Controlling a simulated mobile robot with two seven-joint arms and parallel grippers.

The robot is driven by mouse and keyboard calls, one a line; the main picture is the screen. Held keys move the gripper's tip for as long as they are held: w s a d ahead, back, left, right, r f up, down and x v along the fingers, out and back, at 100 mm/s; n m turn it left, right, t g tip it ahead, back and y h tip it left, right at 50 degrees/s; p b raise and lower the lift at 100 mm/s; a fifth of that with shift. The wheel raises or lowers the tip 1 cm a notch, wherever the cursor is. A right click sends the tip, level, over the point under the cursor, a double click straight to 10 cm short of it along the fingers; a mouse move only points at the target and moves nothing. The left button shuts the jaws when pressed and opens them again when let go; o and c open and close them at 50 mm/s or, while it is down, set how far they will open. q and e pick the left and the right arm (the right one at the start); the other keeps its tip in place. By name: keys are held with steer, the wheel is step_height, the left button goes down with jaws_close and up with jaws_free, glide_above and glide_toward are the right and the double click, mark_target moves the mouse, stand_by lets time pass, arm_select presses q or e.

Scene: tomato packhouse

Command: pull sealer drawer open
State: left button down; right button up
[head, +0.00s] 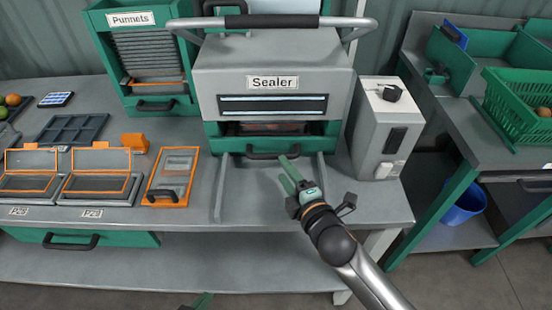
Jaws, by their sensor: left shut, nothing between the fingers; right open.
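The grey sealer (272,60) stands on the bench at the middle of the head view. Its green drawer (232,145) is low in the front, with a dark bar handle (262,155). The drawer front sits near the machine body; a dark gap with something reddish shows above it. My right gripper (284,172) is open and empty, just in front of and below the handle's right end. I cannot tell whether a finger touches the handle. Only a green tip of my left gripper (201,301) shows at the bottom edge; it is shut and empty.
Two grey rails (219,190) run forward on the bench either side of the drawer, with clear top between them. A grey box (377,130) stands to the right. Orange-framed trays (100,185) and an orange-rimmed tray (172,178) lie to the left.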

mark_target(275, 159)
steer(key=x, duration=0.6)
steer(key=shift+s+d, duration=0.1)
jaws_close()
stand_by(0.3)
stand_by(1.0)
